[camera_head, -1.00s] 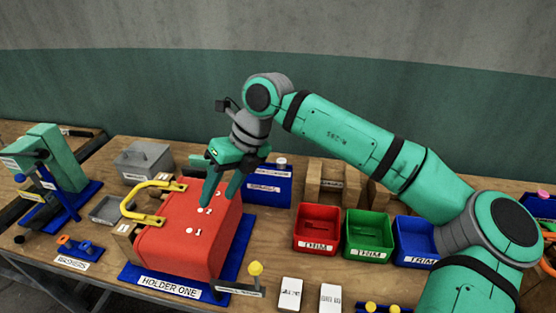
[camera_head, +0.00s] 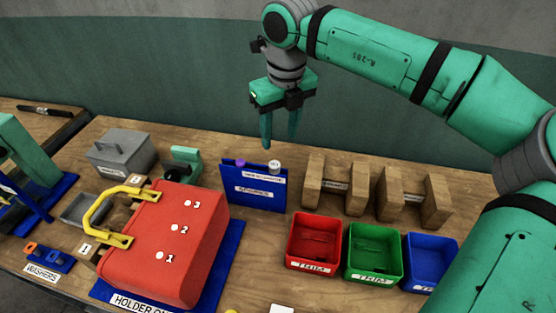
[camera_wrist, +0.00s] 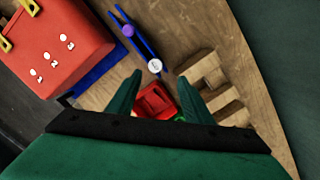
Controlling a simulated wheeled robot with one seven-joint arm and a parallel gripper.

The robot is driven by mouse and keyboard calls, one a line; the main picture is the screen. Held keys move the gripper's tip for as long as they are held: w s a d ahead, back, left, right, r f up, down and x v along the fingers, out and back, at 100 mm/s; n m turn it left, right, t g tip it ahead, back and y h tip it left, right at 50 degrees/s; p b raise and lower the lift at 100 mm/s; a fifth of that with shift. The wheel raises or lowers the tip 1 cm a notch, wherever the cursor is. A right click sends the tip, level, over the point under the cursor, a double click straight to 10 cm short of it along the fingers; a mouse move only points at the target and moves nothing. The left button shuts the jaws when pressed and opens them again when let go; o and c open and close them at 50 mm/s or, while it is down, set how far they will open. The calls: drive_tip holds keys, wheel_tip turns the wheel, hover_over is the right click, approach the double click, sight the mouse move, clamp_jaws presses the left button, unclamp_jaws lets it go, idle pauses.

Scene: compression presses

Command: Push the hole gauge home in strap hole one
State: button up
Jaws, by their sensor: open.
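The red case (camera_head: 185,240) lies in the blue holder (camera_head: 226,262) marked HOLDER ONE. White-ringed strap holes numbered 1, 2 and 3 run across its top; hole one (camera_head: 159,255) is nearest the front. No gauge visibly stands up from it. A blue stand (camera_head: 256,193) behind the case holds a purple-topped piece (camera_head: 240,163) and a white-topped piece (camera_head: 274,165); I cannot tell which is the hole gauge. My gripper (camera_head: 279,138) is open and empty, pointing down above the stand. In the wrist view the white top (camera_wrist: 154,66) shows between my fingertips (camera_wrist: 158,78).
Red (camera_head: 313,242), green (camera_head: 374,252) and blue (camera_head: 430,263) bins stand front right of the stand. Wooden blocks (camera_head: 335,183) are behind them. A yellow handle (camera_head: 100,212) rises left of the case. A grey lidded box (camera_head: 122,152) is at the back left.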

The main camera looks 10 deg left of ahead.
sight(275, 164)
drive_tip(key=f, duration=0.2)
drive_tip(key=a+f, duration=0.1)
drive_tip(key=shift+s+f, duration=0.25)
drive_tip(key=shift+f, duration=0.15)
drive_tip(key=shift+w+a+f, duration=0.1)
drive_tip(key=shift+w+f, duration=0.05)
drive_tip(key=shift+f, duration=2.85)
drive_tip(key=shift+w, duration=0.15)
drive_tip(key=c, duration=1.1)
drive_tip(key=shift+a, duration=0.25)
drive_tip(key=shift+c, duration=0.3)
drive_tip(key=shift+d, duration=0.25)
drive_tip(key=shift+d+r, duration=0.15)
drive_tip(key=shift+r, duration=0.35)
wheel_tip(275, 164, up, 2)
drive_tip(key=shift+r, duration=0.1)
drive_tip(key=s+d+r, duration=0.8)
drive_tip(key=s+r, duration=0.2)
drive_tip(key=s, duration=0.1)
drive_tip(key=shift+s, duration=0.35)
drive_tip(key=shift+a+f, duration=0.1)
